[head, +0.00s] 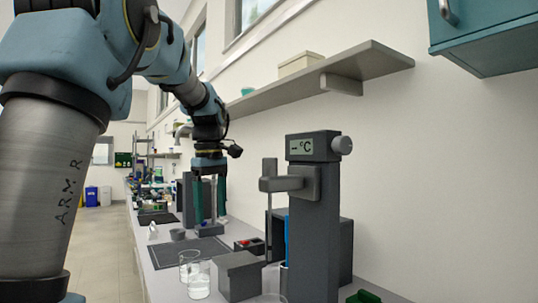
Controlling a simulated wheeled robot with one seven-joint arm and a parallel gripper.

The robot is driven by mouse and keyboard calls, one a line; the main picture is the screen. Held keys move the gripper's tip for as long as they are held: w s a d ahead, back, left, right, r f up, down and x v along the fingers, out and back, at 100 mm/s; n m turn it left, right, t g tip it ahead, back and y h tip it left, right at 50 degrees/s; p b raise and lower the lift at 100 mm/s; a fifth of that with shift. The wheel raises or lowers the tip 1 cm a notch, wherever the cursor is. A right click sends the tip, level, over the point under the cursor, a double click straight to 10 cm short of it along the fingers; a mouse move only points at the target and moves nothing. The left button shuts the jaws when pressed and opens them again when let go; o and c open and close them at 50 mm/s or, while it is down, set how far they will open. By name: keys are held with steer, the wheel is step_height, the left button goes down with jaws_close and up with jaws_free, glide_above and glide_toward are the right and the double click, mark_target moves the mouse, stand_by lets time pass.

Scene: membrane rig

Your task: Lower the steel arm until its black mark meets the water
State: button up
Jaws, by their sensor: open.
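The rig is a dark grey column (314,235) at the right of the bench, with a display reading "-- °C" and a round knob on top. A grey clamp block (291,182) sticks out from its left side. A thin steel rod (270,225) hangs upright from it; its lower end is hidden behind a grey block, and I cannot make out the black mark. A glass beaker (199,285) in front holds clear liquid. Part of another glass (283,275) shows beside the column. My gripper (209,218) is open, pointing down, left of the rig and apart from it; a grey post shows between its fingers.
The grey block (240,278) stands between the beaker and column. A second glass (187,262) is beside the beaker. A small box with red on top (249,245) and a dark mat (180,252) lie behind. A wall shelf (300,90) runs above the bench.

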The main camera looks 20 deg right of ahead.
steer(key=s+d+r+n+p, duration=0.3)
steer(key=d+r, duration=0.5)
steer(key=r, duration=0.7)
step_height(320, 180, up, 7)
steer(key=n+b, duration=0.1)
steer(key=n, duration=0.1)
glide_above(270, 160)
steer(key=w, duration=0.1)
steer(key=shift+w+d+f, duration=0.2)
steer(key=shift+d, duration=0.1)
step_height(270, 160, down, 10)
steer(key=b, duration=0.3)
steer(key=shift+f, duration=0.15)
steer(key=shift+c, duration=0.3)
jaws_close()
